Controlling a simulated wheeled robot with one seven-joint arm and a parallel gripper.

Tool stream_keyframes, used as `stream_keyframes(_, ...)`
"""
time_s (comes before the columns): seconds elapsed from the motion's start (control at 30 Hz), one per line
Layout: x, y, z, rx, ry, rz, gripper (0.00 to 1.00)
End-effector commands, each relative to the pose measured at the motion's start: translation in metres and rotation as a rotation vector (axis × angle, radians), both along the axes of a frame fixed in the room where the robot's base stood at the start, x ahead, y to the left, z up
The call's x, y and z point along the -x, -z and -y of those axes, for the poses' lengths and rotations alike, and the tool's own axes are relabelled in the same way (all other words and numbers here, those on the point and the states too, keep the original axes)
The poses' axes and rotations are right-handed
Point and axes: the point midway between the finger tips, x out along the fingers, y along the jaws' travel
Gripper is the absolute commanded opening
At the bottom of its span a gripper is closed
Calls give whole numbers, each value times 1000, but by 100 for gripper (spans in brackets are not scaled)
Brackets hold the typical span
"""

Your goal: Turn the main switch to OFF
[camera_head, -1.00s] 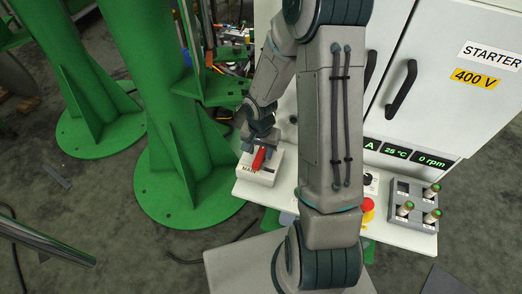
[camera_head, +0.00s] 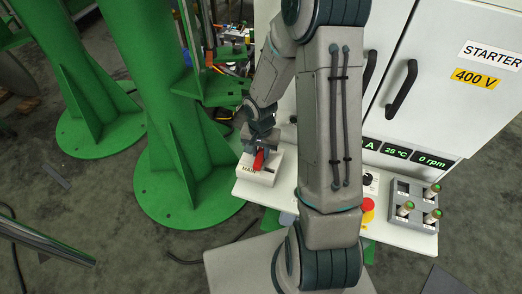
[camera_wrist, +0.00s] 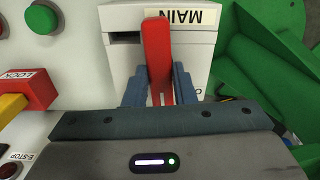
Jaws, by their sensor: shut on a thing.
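The main switch is a white box (camera_head: 265,177) labelled MAIN, on the panel ledge in the head view. It also fills the top middle of the wrist view (camera_wrist: 202,55), its label upside down. Its red handle (camera_wrist: 157,45) points up and slightly left there, and also shows small in the head view (camera_head: 259,160). My gripper (camera_wrist: 160,92) has one blue finger on each side of the handle and is shut on it. A letter at the box's lower right is partly hidden by the right finger, so the switch position is not readable.
A yellow-and-red lock switch (camera_wrist: 30,95), a green button (camera_wrist: 42,18) and the E-stop label stand left in the wrist view. A green column (camera_head: 165,120) stands close left of the switch. A grey rack (camera_head: 412,205) with several green-topped pieces sits on the ledge's right.

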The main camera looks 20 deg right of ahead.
Motion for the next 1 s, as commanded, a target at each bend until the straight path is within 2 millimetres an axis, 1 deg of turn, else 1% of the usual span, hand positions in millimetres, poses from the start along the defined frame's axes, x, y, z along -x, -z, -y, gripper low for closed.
stream_keyframes(0.27,0,0,0,1,-212,0,1)
stream_keyframes(1.0,0,-1,0,-1,-915,0,1)
